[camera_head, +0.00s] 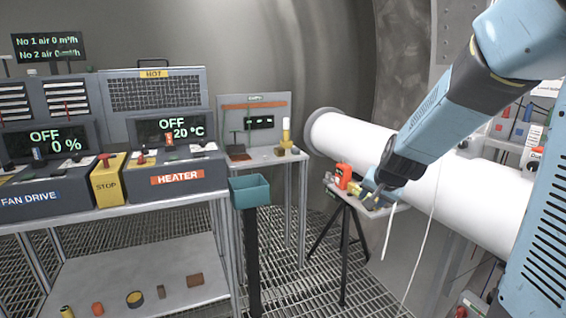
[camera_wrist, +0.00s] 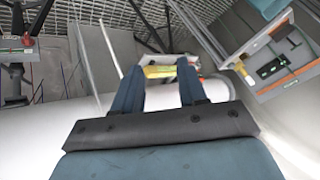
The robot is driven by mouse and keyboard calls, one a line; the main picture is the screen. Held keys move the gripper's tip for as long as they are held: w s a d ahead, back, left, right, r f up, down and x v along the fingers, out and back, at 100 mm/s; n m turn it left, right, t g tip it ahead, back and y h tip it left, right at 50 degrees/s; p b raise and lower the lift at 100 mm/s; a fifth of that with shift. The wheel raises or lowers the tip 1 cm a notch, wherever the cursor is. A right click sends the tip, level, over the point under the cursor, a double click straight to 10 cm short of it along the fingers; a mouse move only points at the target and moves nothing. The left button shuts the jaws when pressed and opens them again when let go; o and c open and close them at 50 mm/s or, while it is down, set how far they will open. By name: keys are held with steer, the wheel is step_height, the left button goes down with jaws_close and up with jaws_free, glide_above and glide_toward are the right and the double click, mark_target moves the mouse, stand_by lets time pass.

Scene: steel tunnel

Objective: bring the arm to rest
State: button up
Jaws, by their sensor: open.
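My arm reaches in from the right of the head view, its blue links angled down to the left in front of the white duct (camera_head: 350,137). My gripper (camera_head: 372,192) is just over or beside the small tripod table (camera_head: 372,208); its fingertips are small and hard to make out there. In the wrist view my gripper (camera_wrist: 160,85) shows two blue fingers spread wide apart, with nothing held between them. Beyond the fingertips lies the small table with yellow and red items (camera_wrist: 160,70). An orange-red device (camera_head: 343,175) stands on the table left of my gripper.
A teal bin (camera_head: 250,191) stands on a dark post left of the tripod. The heater panel (camera_head: 178,178) and fan drive panel (camera_head: 45,198) sit on a bench at left. A side bench (camera_head: 262,157) stands behind. A thin white cable (camera_head: 423,235) hangs below my arm. The floor is grating.

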steer(key=s+r+n+g, duration=0.1)
steer(key=s+r+n, duration=0.2)
steer(key=s, duration=1)
steer(key=s+r+n+g, duration=0.1)
steer(key=s+r+n, duration=0.2)
steer(key=s+r, duration=0.4)
steer(key=shift+s+a+r+h, duration=0.15)
steer(key=shift+s+a+h, duration=0.2)
steer(key=shift+s, duration=2.85)
